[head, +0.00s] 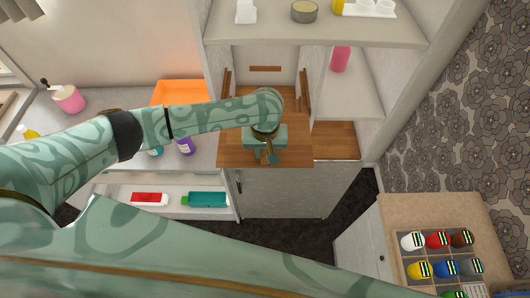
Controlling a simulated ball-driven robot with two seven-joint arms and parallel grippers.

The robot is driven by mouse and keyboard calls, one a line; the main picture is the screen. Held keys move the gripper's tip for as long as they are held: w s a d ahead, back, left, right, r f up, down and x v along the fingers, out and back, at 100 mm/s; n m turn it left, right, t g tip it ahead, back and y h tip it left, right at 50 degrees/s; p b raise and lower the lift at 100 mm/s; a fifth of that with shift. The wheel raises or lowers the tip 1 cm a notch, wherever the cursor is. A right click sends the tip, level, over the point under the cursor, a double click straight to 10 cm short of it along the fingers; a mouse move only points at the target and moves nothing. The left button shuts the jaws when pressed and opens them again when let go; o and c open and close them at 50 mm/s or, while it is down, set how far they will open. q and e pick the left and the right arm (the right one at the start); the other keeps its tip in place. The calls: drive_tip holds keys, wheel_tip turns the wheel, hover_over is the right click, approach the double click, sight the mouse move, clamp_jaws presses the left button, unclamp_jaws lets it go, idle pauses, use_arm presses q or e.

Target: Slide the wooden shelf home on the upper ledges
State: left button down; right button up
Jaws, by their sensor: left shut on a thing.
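The wooden shelf (230,155) is a flat brown board at the mouth of the white cabinet bay. Its front edge sticks out over the cabinet front. My left gripper (269,156) is over the board's front middle and shut on it; the hand hides part of the board. Inside the bay, brown wooden ledges show on the left wall (227,84) and the right wall (304,91). A short wooden strip (265,69) is on the back wall. My arm hides part of the bay, so I cannot tell whether the board touches the ledges. My right gripper is out of view.
A white upper shelf (320,32) with small items overhangs the bay. A pink bottle (340,59) stands in the right compartment. An orange tray (180,92) lies on the left counter.

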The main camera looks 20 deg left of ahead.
use_arm(q)
drive_tip(key=shift+w+a+r, duration=0.25)
drive_tip(key=shift+w+a, duration=0.05)
drive_tip(key=shift+w, duration=0.15)
drive_tip(key=shift+w+a+r, duration=0.2)
drive_tip(key=shift+w+a, duration=0.1)
drive_tip(key=shift+w, duration=0.15)
idle(0.4)
drive_tip(key=shift+w, duration=0.2)
drive_tip(key=shift+w+a, duration=0.15)
drive_tip(key=shift+w, duration=0.05)
drive_tip(key=shift+s+d+f+t, duration=0.25)
drive_tip(key=shift+d+f+t, duration=0.05)
drive_tip(key=shift+t, duration=0.2)
drive_tip(key=shift+s+d+t, duration=0.1)
drive_tip(key=shift+d+t, duration=0.1)
drive_tip(key=shift+t, duration=0.1)
idle(0.8)
